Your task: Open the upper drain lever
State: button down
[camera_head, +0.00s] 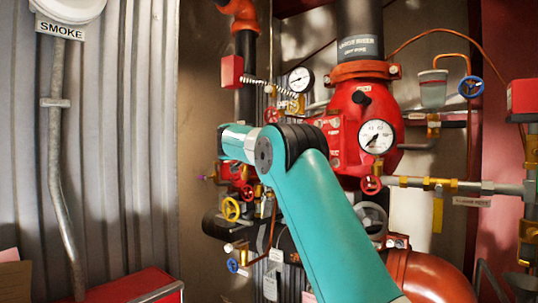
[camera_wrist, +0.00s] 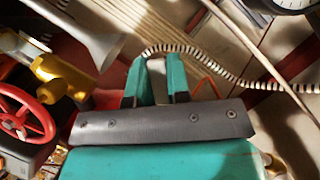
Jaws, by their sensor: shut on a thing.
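My gripper (camera_wrist: 157,66) shows in the wrist view, its two teal fingers a little apart, closed on a small part between them. That part is mostly hidden by the fingers and the dark gripper edge; by its place I take it for the upper drain lever, but its shape and angle cannot be made out. In the head view my teal arm reaches up to the red valve body (camera_head: 348,125), and its wrist covers the gripper and the lever.
A striped coiled hose (camera_wrist: 220,75) runs just behind the fingertips. A red handwheel (camera_wrist: 25,115) and a yellow fitting (camera_wrist: 62,78) stand close on the left.

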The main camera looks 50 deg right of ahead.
jog(key=shift+s+d+f+n+g+p, duration=0.1)
jog(key=shift+s+f+n+g, duration=0.1)
jog(key=shift+s+n+g, duration=0.6)
jog(key=shift+s+a+f+n+g+p, duration=0.2)
jog(key=shift+n+g, duration=0.4)
jog(key=shift+n, duration=0.6)
jog(key=shift+s+d+f+n+g+p, duration=0.1)
jog(key=shift+s+d+f+n+g, duration=0.25)
jog(key=shift+n+g, duration=0.5)
jog(key=shift+s+a+r+n, duration=0.1)
jog(key=shift+s+a+n, duration=0.05)
jog(key=shift+n, duration=0.1)
jog(key=c, duration=1.1)
grip_release()
